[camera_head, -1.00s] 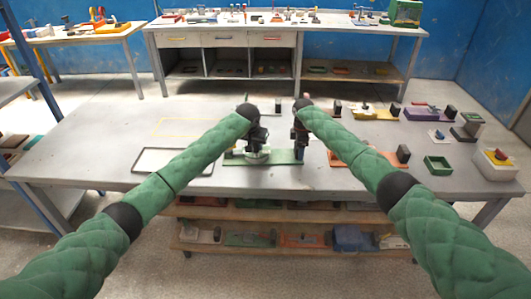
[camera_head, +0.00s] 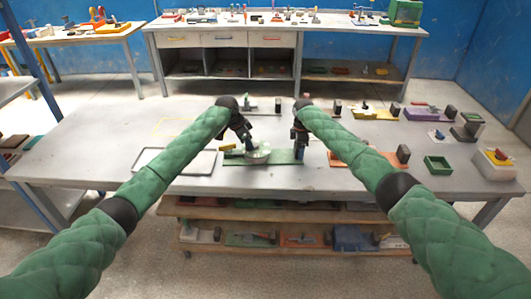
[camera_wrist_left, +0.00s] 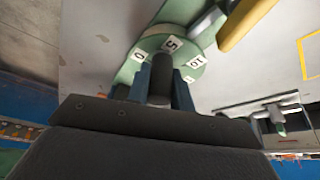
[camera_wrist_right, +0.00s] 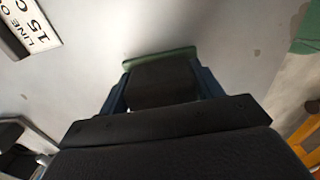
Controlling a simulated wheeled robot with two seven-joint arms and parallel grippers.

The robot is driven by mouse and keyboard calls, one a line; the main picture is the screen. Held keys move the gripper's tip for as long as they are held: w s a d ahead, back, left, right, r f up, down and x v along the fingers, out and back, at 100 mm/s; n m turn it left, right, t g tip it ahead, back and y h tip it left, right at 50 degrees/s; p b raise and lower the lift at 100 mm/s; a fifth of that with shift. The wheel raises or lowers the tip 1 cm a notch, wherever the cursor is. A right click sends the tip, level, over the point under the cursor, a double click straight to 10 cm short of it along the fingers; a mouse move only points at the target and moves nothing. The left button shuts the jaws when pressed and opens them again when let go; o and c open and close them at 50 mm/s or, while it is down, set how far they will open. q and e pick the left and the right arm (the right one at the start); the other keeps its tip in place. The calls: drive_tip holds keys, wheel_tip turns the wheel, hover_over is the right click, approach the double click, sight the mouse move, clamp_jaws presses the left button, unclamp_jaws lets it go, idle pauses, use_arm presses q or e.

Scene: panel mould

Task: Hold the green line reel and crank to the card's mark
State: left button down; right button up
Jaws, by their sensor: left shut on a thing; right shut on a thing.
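The green line reel's base (camera_head: 285,157) lies on the near side of the grey table. On its left part sits a round pale-green dial (camera_head: 258,157); in the left wrist view the dial (camera_wrist_left: 153,43) carries tags 0, 5 and 10. My left gripper (camera_head: 247,147) is shut on a dark upright crank knob (camera_wrist_left: 160,80) at the dial. My right gripper (camera_head: 301,150) is shut on a dark block (camera_wrist_right: 162,82) at the base's right end. A yellow-ended bar (camera_wrist_left: 245,20) shows beside the dial. A white card (camera_wrist_right: 32,25) reads partly "LINE O", "15 C"; the rest is cut off.
An empty grey-rimmed tray area (camera_head: 174,162) lies left of the reel. The table's far left is clear.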

use_arm(q)
drive_tip(key=m, duration=0.2)
drive_tip(key=w+a+m+g, duration=0.1)
drive_tip(key=shift+w+m, duration=0.1)
drive_tip(key=shift+m, duration=0.3)
drive_tip(key=m, duration=0.1)
drive_tip(key=w+m+g, duration=0.1)
drive_tip(key=m, duration=0.1)
drive_tip(key=w+m+g, duration=0.1)
drive_tip(key=m, duration=0.1)
drive_tip(key=shift+a, duration=0.15)
drive_tip(key=m, duration=0.1)
drive_tip(key=w+m+g, duration=0.1)
drive_tip(key=m, duration=0.1)
drive_tip(key=m+g, duration=0.1)
drive_tip(key=shift+w+d+m+y, duration=0.2)
drive_tip(key=shift+w+m+y, duration=0.1)
drive_tip(key=shift+m, duration=0.1)
drive_tip(key=shift+w+d+m+y, duration=0.15)
drive_tip(key=shift+w+m+y, duration=0.15)
drive_tip(key=shift+m, duration=0.7)
drive_tip(key=shift+w+m+g, duration=0.1)
drive_tip(key=shift+m+g, duration=0.2)
drive_tip(key=shift+d+m, duration=0.1)
drive_tip(key=shift+m, duration=0.2)
drive_tip(key=c, duration=1.2)
unclamp_jaws()
drive_tip(key=shift+c, duration=0.2)
